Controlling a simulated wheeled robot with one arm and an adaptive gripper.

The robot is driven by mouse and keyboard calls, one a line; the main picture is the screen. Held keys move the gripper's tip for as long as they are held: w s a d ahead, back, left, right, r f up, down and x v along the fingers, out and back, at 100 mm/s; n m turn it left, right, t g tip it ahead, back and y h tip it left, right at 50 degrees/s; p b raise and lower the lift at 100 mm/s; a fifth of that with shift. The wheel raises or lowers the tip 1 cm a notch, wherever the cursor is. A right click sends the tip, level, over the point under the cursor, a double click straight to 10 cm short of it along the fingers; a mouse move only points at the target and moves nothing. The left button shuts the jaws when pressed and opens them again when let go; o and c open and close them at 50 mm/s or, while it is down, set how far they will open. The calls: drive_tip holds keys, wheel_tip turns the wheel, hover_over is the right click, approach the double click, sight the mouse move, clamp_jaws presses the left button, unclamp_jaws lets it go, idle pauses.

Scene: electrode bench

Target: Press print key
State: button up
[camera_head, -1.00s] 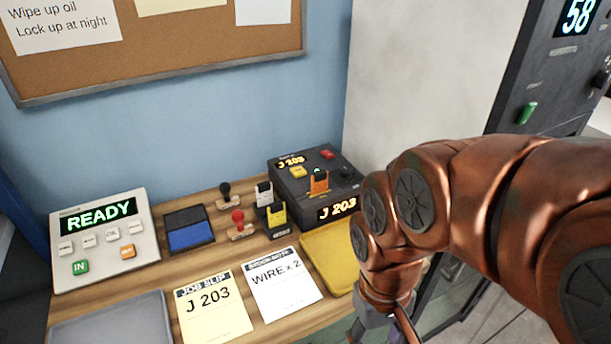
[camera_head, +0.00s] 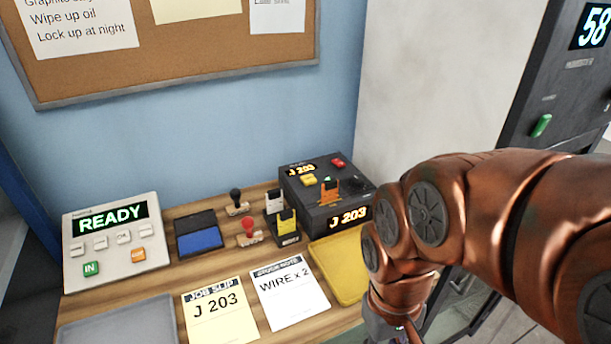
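A black box unit (camera_head: 306,212) stands at the back right of the bench, with glowing "J 203" readouts on its top and front. Its top carries a yellow key (camera_head: 309,180), a red key (camera_head: 338,163), a small green light and an orange piece (camera_head: 329,190). A white terminal (camera_head: 110,262) at the left reads "READY" and has white keys, a green "IN" key (camera_head: 91,269) and an orange key (camera_head: 138,255). No key label reading "print" is legible. My gripper (camera_head: 398,337) hangs at the bottom edge, right of the yellow tray, mostly cut off; its fingertips are hidden.
A yellow tray (camera_head: 352,283) lies in front of the black box. Stamps (camera_head: 249,230), a blue ink pad (camera_head: 199,241), a job slip "J 203" (camera_head: 219,315) and a "WIRE x 2" note (camera_head: 290,293) lie mid-bench. A grey tray (camera_head: 118,325) is front left. A dark cabinet (camera_head: 556,85) stands right.

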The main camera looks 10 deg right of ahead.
clamp_jaws()
idle(1.1)
